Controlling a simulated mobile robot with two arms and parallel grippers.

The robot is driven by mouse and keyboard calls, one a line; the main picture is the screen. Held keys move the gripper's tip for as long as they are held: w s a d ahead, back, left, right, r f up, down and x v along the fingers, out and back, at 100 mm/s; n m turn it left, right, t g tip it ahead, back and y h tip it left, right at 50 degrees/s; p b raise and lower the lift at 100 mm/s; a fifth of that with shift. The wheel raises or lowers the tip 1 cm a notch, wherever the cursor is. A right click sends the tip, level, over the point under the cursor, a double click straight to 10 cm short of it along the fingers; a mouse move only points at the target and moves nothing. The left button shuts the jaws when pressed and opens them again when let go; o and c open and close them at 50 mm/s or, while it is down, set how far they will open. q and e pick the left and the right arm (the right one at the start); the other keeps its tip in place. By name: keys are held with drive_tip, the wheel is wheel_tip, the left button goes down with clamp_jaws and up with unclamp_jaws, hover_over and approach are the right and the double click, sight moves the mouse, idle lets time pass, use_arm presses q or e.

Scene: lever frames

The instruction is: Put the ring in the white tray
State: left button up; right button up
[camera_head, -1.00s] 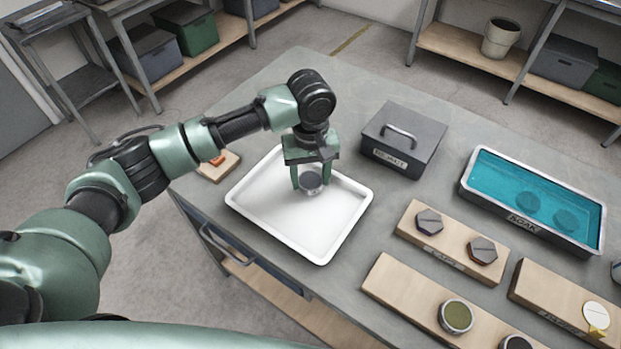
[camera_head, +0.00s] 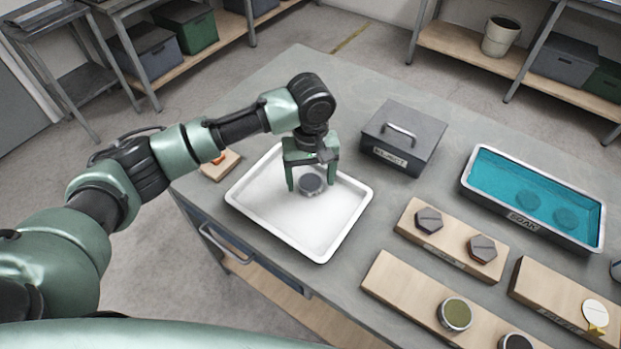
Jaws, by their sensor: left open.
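The white tray (camera_head: 262,213) lies on the grey bench. A dark grey round piece with a paler rim, seemingly the ring (camera_head: 311,185), rests on the tray floor in its upper right part. I cannot make out a hole through it. My left gripper (camera_head: 311,179) points down over the tray, with its green fingers open on either side of the ring. A small gap shows between the fingers and the ring. My right gripper is not in view.
A dark lidded box (camera_head: 423,157) stands behind the tray, to the right. A blue liquid bath (camera_head: 594,243) is farther right. A wooden board with hexagonal pieces (camera_head: 455,238) and another with round pieces (camera_head: 400,292) lie right of the tray. The tray's near part is empty.

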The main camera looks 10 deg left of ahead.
sight(311, 184)
use_arm(q)
wheel_tip(311, 184, up, 12)
drive_tip(key=b, duration=0.1)
drive_tip(key=shift+f, duration=0.2)
idle(0.5)
